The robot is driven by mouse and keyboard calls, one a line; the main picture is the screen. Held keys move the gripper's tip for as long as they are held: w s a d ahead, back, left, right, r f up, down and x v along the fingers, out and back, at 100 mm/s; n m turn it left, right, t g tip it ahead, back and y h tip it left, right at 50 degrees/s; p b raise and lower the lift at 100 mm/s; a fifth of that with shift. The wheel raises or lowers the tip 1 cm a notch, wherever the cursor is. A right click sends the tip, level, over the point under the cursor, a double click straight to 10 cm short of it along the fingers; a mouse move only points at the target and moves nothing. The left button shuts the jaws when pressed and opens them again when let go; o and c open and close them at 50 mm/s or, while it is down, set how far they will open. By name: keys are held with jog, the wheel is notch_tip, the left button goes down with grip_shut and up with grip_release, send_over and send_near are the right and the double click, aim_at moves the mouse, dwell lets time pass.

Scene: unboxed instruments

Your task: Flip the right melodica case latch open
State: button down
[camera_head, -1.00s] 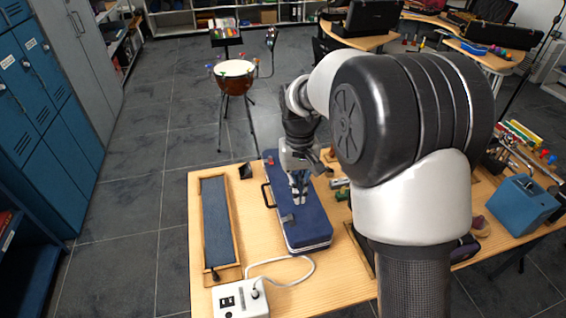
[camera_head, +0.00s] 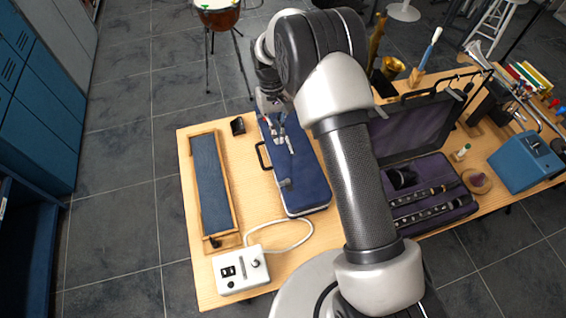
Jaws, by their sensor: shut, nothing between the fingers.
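The blue melodica case (camera_head: 307,186) lies closed on the wooden table, its black handle on its left side. A small grey latch (camera_head: 285,183) shows on the left edge, nearer to me than the handle. Whether this latch is flipped open is too small to tell. My gripper (camera_head: 288,147) is over the far half of the case, beyond that latch and apart from it. Its fingers point down and are shut with nothing between them. The gripper and wrist cover part of the case's far end, so a latch there is hard to make out.
A long blue-topped wooden board (camera_head: 211,184) lies left of the case. A white control box (camera_head: 240,272) with a cable stands in front. An open case (camera_head: 435,190) with dark instrument parts lies right, partly behind my arm. A blue box (camera_head: 526,163) stands far right.

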aim_at(281, 164)
jog(key=b+x, duration=0.2)
jog(key=x, duration=0.8)
jog(key=shift+f, duration=0.3)
jog(key=shift+s+d+r, duration=0.1)
jog(key=shift+s, duration=0.45)
jog(key=shift+s+d+r, duration=0.15)
jog(key=shift+s, duration=0.45)
jog(key=shift+s+d, duration=0.15)
jog(key=shift+s, duration=0.6)
